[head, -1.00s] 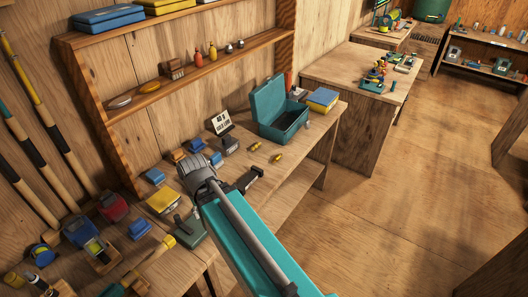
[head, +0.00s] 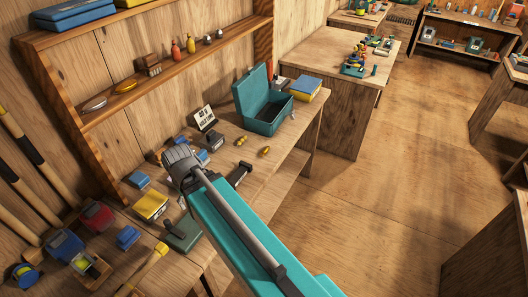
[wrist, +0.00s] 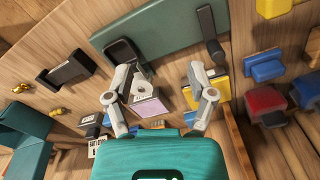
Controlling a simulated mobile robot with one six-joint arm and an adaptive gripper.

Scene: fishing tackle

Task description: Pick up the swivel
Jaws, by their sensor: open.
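Two small brass-coloured pieces lie on the wooden bench; one (head: 241,140) is near the teal box and the other (head: 266,151) is closer to the front edge. I cannot tell for certain which, if either, is the swivel. In the wrist view they lie at the left, one higher (wrist: 27,88) and one lower (wrist: 55,112). My gripper (wrist: 158,76) is open, its two grey fingers spread above a small box with a pinkish side (wrist: 150,106). The brass pieces lie outside the fingers.
An open teal tackle box (head: 264,124) stands at the back of the bench, with a small sign (head: 204,117) left of it. A black block (head: 239,173) lies near the front edge. Yellow (head: 150,205) and blue (head: 128,237) boxes crowd the left. Open floor lies right.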

